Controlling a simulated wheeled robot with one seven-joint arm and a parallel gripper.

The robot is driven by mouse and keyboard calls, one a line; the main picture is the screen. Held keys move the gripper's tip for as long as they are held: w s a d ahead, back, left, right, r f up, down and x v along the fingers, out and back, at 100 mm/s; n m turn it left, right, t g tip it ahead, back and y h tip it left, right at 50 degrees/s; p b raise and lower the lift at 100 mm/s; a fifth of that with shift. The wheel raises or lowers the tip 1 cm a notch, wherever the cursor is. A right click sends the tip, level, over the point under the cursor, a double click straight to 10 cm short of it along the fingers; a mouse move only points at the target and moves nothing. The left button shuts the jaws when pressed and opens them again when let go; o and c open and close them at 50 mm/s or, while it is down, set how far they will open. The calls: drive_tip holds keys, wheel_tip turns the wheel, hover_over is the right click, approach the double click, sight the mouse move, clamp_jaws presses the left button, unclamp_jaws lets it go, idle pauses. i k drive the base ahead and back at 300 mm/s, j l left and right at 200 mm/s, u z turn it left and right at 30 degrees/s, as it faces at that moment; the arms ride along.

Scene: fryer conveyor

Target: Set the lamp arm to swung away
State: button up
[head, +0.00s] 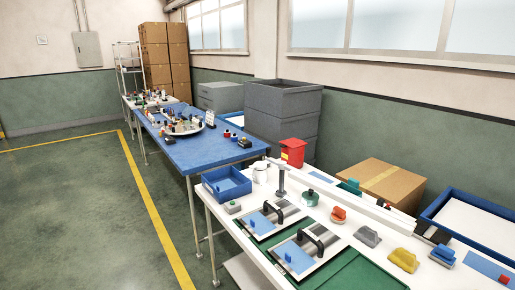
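A grey upright post (281,182) stands at the back of the white table, behind the two silver plates. A pale, short bar (283,163) sits across its top and runs roughly sideways. This looks like the lamp and its arm, but it is small, and I cannot tell its exact swing angle. My gripper is not in view.
Two silver plates (323,236) with black handles and blue pads lie on the white table over a green mat (362,277). A blue tray (211,190), white jar (260,177) and red box (293,152) stand near the post. Several coloured pieces lie right. Floor at left is clear.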

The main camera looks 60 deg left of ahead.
sight(401, 224)
drive_tip(key=j+u, duration=0.15)
drive_tip(key=j, duration=1)
drive_tip(key=j+u, duration=0.1)
drive_tip(key=j, duration=1.1)
drive_tip(key=j+u, duration=0.15)
drive_tip(key=j, duration=1)
drive_tip(key=j+u, duration=0.1)
drive_tip(key=j, duration=1.05)
drive_tip(key=i, duration=0.75)
